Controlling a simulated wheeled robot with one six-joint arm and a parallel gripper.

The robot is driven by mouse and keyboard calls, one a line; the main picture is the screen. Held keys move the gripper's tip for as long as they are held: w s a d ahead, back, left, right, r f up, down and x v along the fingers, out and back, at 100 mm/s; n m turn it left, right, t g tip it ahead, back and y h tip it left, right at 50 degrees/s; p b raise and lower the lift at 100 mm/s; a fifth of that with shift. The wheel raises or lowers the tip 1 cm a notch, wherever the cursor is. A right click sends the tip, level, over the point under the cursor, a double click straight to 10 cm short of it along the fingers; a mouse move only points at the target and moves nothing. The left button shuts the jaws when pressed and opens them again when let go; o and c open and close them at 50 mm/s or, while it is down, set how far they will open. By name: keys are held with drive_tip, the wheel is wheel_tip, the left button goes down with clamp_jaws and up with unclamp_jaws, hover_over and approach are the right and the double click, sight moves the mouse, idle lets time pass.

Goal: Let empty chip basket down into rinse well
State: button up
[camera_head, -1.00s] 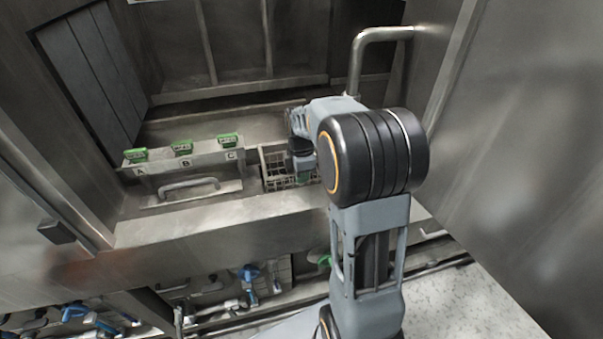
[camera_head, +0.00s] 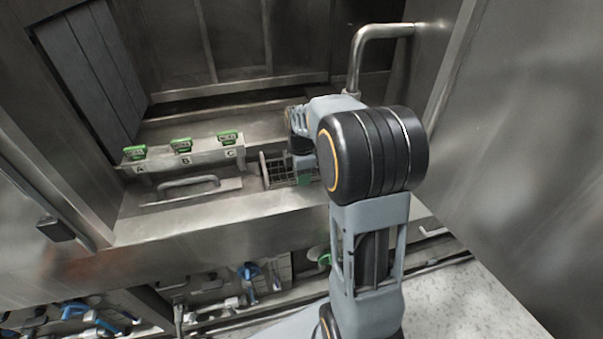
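The wire chip basket (camera_head: 275,171) shows in the head view at the right end of the steel ledge, just right of the plate marked C. Its right part is hidden behind my arm. No chips can be made out in the visible part. My gripper (camera_head: 304,167) is over the basket's right part, with a small green patch just below it. Its fingers are too small and too covered to see whether they grip the basket. The rinse well's opening cannot be made out clearly around the basket.
Green tags (camera_head: 181,146) stand on a raised ledge marked A, B and C, left of the basket. A bar handle (camera_head: 188,187) lies in front of them. A bent steel pipe (camera_head: 371,40) rises behind my arm. A steel panel (camera_head: 520,130) closes off the right.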

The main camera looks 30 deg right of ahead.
wheel_tip(320, 180, up, 14)
drive_tip(key=s+a+f+m+t, duration=0.1)
drive_tip(key=s+a+f+m, duration=0.1)
drive_tip(key=s+m, duration=0.3)
drive_tip(key=s+a+f+m+t+p, duration=0.1)
drive_tip(key=s+a+f+m, duration=0.1)
drive_tip(key=s+a+m, duration=0.2)
drive_tip(key=s+a+f+m+t, duration=0.1)
drive_tip(key=s+a+f+m, duration=0.2)
drive_tip(key=s+m, duration=0.3)
drive_tip(key=shift+s+a+m+t, duration=0.3)
drive_tip(key=shift+s+a, duration=0.05)
drive_tip(key=shift+s, duration=0.25)
idle(0.4)
